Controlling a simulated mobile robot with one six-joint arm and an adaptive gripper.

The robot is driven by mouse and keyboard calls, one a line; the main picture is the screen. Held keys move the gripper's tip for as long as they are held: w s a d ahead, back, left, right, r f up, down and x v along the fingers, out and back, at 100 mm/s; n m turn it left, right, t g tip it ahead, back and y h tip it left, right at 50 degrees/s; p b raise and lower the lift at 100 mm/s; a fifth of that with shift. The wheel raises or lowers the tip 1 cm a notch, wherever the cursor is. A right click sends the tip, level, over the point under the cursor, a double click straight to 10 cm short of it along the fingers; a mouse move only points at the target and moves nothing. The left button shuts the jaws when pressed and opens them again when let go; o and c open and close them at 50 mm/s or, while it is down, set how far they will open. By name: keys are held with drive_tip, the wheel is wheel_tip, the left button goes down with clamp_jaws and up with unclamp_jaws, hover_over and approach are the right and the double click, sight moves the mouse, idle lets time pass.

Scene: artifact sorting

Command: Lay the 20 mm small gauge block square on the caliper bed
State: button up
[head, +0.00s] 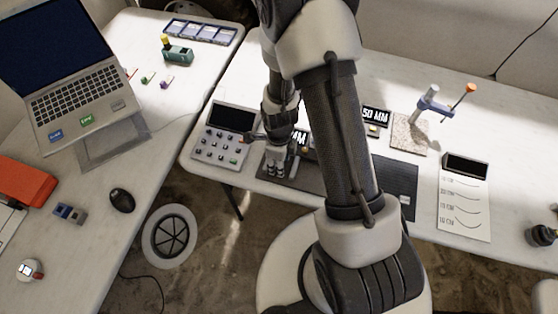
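My gripper (276,168) points down over the left end of a dark mat (402,180) on the right-hand table. Its fingers are small here, and I cannot tell whether they are open or shut or hold anything. A black label ending in "MM" (299,138) stands just behind it, partly hidden by my arm. A "50 MM" label (376,114) stands right of my arm, with a small pale block (373,131) in front of it. I cannot make out the 20 mm gauge block. The caliper bed cannot be identified for certain; my arm covers the middle of the mat.
A keypad box with a dark screen (220,134) stands close left of my gripper. A blue-armed stand (432,103) on a speckled plate (408,134) is right of my arm. A chart sheet (463,203) lies farther right.

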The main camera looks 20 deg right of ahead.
wheel_tip(320, 180, up, 22)
drive_tip(key=n+t+p, duration=0.1)
drive_tip(key=n+p, duration=0.4)
drive_tip(key=n, duration=0.1)
drive_tip(key=s+r+n+t, duration=0.3)
drive_tip(key=s+r+n, duration=1.2)
drive_tip(key=r+n, duration=0.4)
drive_tip(key=shift+t, duration=0.3)
